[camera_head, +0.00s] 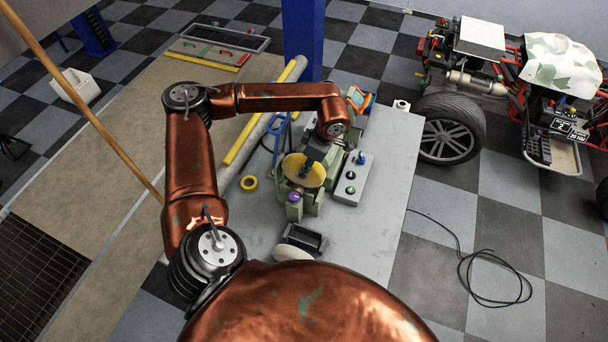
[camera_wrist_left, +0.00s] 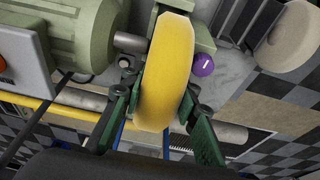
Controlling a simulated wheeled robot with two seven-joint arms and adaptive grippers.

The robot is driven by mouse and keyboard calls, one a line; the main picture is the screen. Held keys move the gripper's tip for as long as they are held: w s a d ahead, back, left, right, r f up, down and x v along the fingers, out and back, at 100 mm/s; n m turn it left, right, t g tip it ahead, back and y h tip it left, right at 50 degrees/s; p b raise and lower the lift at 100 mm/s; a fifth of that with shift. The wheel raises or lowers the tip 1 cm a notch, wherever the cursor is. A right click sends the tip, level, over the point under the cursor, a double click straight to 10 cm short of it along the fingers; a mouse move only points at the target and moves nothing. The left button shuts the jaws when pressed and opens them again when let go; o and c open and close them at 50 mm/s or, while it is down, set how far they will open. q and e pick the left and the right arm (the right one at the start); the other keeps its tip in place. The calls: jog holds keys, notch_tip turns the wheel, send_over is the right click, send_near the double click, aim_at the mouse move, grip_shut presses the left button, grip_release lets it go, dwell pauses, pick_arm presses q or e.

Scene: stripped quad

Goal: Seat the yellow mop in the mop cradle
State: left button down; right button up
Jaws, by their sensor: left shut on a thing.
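The yellow mop (camera_head: 303,171) is a thick yellow disc at the green bench machine (camera_head: 311,203). My left gripper (camera_head: 313,156) is on the mop, with a finger on each side of it. In the left wrist view the mop (camera_wrist_left: 166,75) stands on edge between the green fingers (camera_wrist_left: 160,120), beside the machine's grey spindle (camera_wrist_left: 130,43). I cannot tell whether it is still on the spindle. A dark open holder, seemingly the mop cradle (camera_head: 304,238), sits nearer on the bench, apart from the mop. My right gripper is not in view.
A white disc (camera_head: 293,254) lies beside the cradle. A grey control box (camera_head: 352,178) stands right of the machine, and a purple knob (camera_head: 294,197) is at its front. A yellow tape roll (camera_head: 249,183) lies left. The bench (camera_head: 379,215) is clear at right.

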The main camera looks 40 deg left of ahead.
pick_arm(q)
jog(key=shift+x, duration=1.1)
notch_tip(320, 180, down, 4)
jog(key=shift+d+r+p, duration=0.1)
jog(key=shift+d+p, duration=0.05)
jog(key=shift+p, duration=0.5)
jog(key=shift+a+f+p, duration=0.2)
jog(key=shift+f+p, duration=0.15)
jog(key=shift+f, duration=0.25)
jog(key=c, duration=1.5)
grip_release()
